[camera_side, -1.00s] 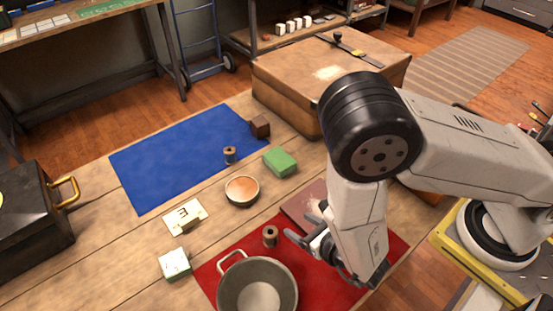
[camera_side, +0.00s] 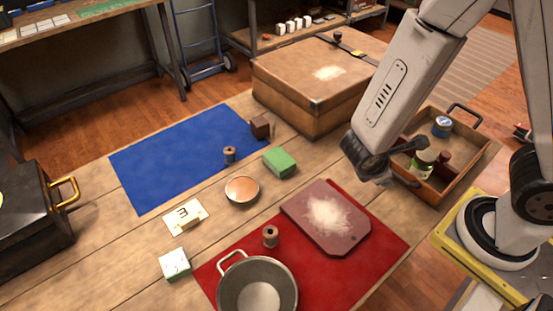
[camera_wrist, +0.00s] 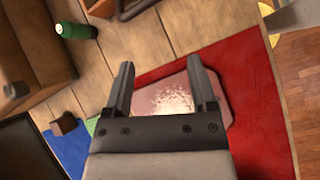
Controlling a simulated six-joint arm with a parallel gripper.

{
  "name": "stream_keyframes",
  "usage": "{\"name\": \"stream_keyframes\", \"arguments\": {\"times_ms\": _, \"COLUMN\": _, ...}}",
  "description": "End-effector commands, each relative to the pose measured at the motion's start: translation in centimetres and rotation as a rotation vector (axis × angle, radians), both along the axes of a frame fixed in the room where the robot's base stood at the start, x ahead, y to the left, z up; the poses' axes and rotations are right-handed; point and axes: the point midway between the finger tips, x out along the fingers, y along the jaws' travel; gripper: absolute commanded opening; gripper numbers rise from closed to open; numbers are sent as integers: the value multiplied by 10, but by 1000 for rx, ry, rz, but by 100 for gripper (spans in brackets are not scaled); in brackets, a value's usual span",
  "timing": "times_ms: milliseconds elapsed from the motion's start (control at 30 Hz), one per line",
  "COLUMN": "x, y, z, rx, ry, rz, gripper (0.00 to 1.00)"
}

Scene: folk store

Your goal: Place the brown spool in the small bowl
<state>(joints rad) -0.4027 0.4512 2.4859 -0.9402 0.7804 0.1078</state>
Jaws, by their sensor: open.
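One brown spool (camera_side: 270,236) stands upright on the red mat, just behind the pot. A second similar brown spool (camera_side: 229,154) stands on the blue mat. The small bowl (camera_side: 242,191), orange-brown inside, sits on bare wood between the mats, and I see nothing in it. My gripper is raised at the right, away from both spools and the bowl. Its fingers are partly hidden in the side view. In the wrist view my gripper (camera_wrist: 160,78) is open and empty, with the cutting board below. Neither spool can be made out there.
The pot (camera_side: 257,286) and cutting board (camera_side: 326,218) lie on the red mat (camera_side: 380,240). A green block (camera_side: 280,162) is behind the bowl, and a brown cube (camera_side: 260,127) is by the blue mat (camera_side: 175,160). A large case (camera_side: 310,85) and wooden tray (camera_side: 470,160) bound the back and right.

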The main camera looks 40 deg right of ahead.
Motion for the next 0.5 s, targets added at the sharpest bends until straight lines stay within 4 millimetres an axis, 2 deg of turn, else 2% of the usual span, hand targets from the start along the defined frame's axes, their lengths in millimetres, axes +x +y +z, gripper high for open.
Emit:
{"name": "stream_keyframes", "arguments": {"times_ms": 233, "x": -2, "y": 8, "z": 15, "rx": 273, "ry": -159, "rz": -414, "gripper": 73}}
{"name": "stream_keyframes", "arguments": {"times_ms": 500, "x": 21, "y": 14, "z": 43, "rx": 552, "ry": -407, "rz": -815, "gripper": 73}}
